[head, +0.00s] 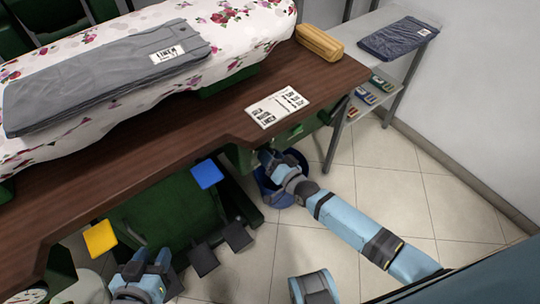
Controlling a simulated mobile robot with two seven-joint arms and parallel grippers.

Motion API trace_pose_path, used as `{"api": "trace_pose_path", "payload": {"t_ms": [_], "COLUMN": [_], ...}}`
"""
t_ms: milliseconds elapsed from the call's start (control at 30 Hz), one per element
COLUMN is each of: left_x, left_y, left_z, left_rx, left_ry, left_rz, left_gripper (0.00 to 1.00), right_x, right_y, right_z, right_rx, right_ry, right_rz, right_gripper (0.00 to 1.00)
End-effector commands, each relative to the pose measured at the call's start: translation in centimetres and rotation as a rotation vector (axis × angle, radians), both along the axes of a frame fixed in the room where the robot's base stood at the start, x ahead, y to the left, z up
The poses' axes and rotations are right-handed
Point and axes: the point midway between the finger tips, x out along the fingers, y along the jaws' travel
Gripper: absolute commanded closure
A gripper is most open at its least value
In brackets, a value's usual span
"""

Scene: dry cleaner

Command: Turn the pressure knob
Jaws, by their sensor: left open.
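I cannot make out a pressure knob; a green housing (238,157) sits under the table edge, and my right gripper (268,158) is up against or close to its right end. The gripper's tips are small and partly hidden there, so I cannot tell whether they touch anything or hold a knob. My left gripper (150,262) is low at the bottom left, open and empty, with its fingers pointing away from me.
A brown tabletop (140,150) carries the padded floral board with a folded grey garment (90,85) and a printed card (277,107). Yellow (101,238) and blue (207,173) pads stick out below its edge. A blue bucket (298,158) stands behind my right gripper. Tiled floor is clear at right.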

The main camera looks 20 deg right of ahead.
Motion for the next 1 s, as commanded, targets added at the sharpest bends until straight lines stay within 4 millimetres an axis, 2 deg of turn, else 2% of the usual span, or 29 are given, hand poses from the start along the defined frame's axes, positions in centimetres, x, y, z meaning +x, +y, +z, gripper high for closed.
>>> {"api": "trace_pose_path", "payload": {"t_ms": [33, 67, 100, 333, 467, 567, 800, 1000], "left_x": [0.0, 0.0, 0.0, 0.0, 0.0, 0.0, -0.1, -0.1], "left_y": [0.0, 0.0, 0.0, 0.0, 0.0, 0.0, 0.2, 0.4], "left_z": [0.0, 0.0, 0.0, 0.0, 0.2, 0.4, 0.5, 0.2], "left_rx": [0.000, 0.000, 0.000, 0.000, 0.001, 0.003, 0.017, 0.026], "left_ry": [0.000, 0.000, 0.000, 0.000, 0.000, 0.003, 0.013, 0.024], "left_rz": [0.000, 0.000, 0.000, 0.000, 0.000, 0.000, 0.000, 0.004], "left_gripper": [0.57, 0.57, 0.57, 0.57, 0.57, 0.57, 0.57, 0.57], "right_x": [0.0, 0.0, 0.0, 0.0, -0.7, -2.2, -7.3, -10.9], "right_y": [0.0, 0.0, 0.0, 0.0, -0.3, -0.9, -2.9, -4.3], "right_z": [-0.1, -0.1, -0.1, 0.0, 0.0, 0.0, -0.1, -0.2], "right_rx": [-0.001, 0.000, 0.000, -0.001, -0.001, -0.003, -0.003, -0.002], "right_ry": [0.001, 0.001, 0.001, 0.000, 0.001, 0.002, 0.003, 0.002], "right_rz": [0.000, 0.001, 0.001, 0.000, 0.000, 0.000, 0.001, 0.001], "right_gripper": [0.40, 0.33, 0.30, 0.30, 0.30, 0.30, 0.30, 0.30]}}
